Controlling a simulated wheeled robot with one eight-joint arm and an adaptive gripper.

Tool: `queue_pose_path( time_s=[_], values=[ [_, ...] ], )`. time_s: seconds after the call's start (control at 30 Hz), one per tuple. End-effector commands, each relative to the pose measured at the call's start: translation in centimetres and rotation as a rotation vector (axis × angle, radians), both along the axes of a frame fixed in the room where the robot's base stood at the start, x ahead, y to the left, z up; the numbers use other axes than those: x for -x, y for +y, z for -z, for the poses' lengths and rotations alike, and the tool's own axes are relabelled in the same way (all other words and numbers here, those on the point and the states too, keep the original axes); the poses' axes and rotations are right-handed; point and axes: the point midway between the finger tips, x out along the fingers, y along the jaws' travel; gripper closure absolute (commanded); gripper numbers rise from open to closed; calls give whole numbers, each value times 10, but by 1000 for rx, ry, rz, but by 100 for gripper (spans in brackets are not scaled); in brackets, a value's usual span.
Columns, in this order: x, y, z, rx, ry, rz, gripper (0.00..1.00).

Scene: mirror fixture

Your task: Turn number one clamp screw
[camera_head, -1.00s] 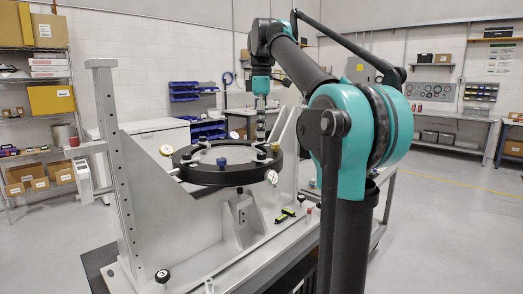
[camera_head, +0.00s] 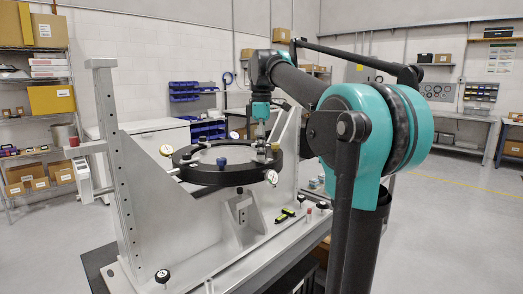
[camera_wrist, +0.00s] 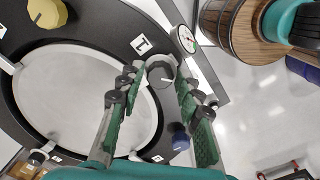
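The number one clamp screw (camera_wrist: 161,76) is a dark grey round knob on the black ring, beside a white label marked 1 (camera_wrist: 140,44). In the wrist view, my gripper (camera_wrist: 160,70) has its two green-padded fingers apart, one on each side of this knob. I cannot tell whether the fingertips touch it. In the head view, my gripper (camera_head: 261,146) points down at the right part of the black ring (camera_head: 215,177), and the knob is hard to make out there. The round pale mirror (camera_wrist: 85,90) lies inside the ring.
A dial gauge (camera_wrist: 187,40) is close to the right fingertip. A grey upright plate (camera_head: 286,142) stands behind my gripper. The floor (camera_head: 440,230) to the right is clear.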

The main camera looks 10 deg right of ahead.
Motion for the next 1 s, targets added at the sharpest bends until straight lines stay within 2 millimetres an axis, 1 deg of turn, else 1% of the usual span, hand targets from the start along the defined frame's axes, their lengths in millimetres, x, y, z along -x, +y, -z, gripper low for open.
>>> queue_pose_path(
  time_s=[0.03,0.23,0.47,0.63,0.77,1.0],
  values=[
    [0,0,0,0,0,0,75],
    [0,0,0,0,0,0,100],
    [0,0,0,0,0,13,100],
    [0,0,0,0,0,67,100],
    [0,0,0,0,0,146,100],
    [0,0,0,0,0,354,100]
  ],
)
